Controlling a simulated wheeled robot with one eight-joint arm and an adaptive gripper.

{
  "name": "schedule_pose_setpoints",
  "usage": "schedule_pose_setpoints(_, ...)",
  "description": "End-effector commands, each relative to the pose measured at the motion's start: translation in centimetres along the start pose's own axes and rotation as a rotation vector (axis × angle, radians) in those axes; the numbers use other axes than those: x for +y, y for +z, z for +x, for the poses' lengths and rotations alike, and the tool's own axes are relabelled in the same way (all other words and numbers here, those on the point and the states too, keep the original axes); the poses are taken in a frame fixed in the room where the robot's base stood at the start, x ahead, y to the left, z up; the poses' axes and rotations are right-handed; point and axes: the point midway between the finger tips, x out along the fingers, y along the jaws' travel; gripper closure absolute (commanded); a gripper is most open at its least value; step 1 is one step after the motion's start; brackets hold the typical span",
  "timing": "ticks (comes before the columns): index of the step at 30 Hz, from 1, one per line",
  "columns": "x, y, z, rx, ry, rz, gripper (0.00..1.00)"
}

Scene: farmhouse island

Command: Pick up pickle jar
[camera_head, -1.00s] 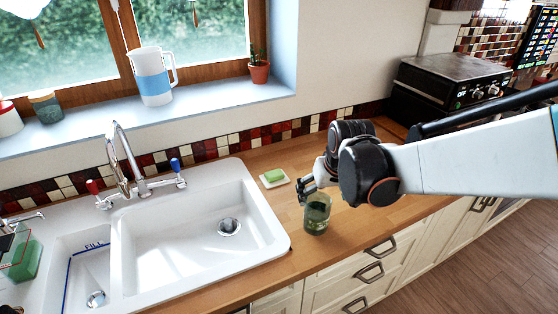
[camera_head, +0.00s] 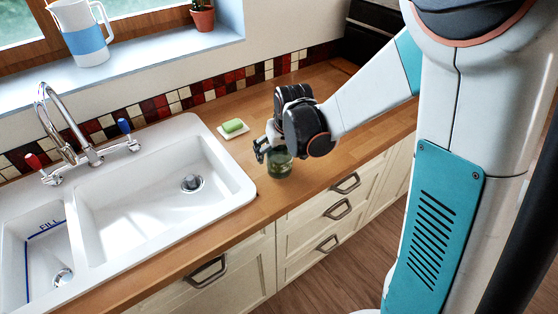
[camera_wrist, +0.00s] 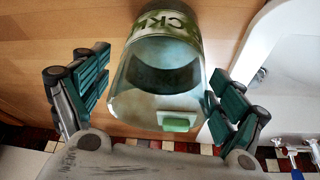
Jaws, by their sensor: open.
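The pickle jar (camera_head: 279,165) is a greenish glass jar standing on the wooden counter, right of the sink. My gripper (camera_head: 268,154) is at the jar, and its black fingers and wrist hide the jar's upper part. In the wrist view the jar (camera_wrist: 155,85) lies between the two spread, green-padded fingers of my gripper (camera_wrist: 158,92), with part of its lettered label at the top. The right finger looks very close to the glass, while a gap shows on the left. I cannot tell whether either finger touches it.
A green soap bar (camera_head: 233,125) on a small white dish lies behind the jar, near the tiled backsplash. The white double sink (camera_head: 215,150) with its faucet (camera_head: 75,140) is to the left. Bare counter (camera_head: 345,150) lies to the right. The counter's front edge is close.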

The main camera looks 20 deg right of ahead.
Motion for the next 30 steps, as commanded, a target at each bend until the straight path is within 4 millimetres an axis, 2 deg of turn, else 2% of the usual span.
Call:
schedule_pose_setpoints(1,0.1,0.0,1.2,0.0,0.0,0.0,0.12)
schedule_pose_setpoints(4,0.1,0.0,2.3,0.0,0.0,0.0,0.12)
schedule_pose_setpoints(11,0.1,0.0,2.5,0.0,0.0,0.0,0.12)
schedule_pose_setpoints(12,0.1,0.0,2.5,0.0,0.0,0.0,0.15)
schedule_pose_setpoints(18,0.0,0.0,2.5,0.0,0.0,0.0,0.6)
schedule_pose_setpoints(19,0.0,0.0,2.5,0.0,0.0,0.0,0.64)
schedule_pose_setpoints(30,0.0,0.0,2.5,-0.001,0.0,0.0,0.66)
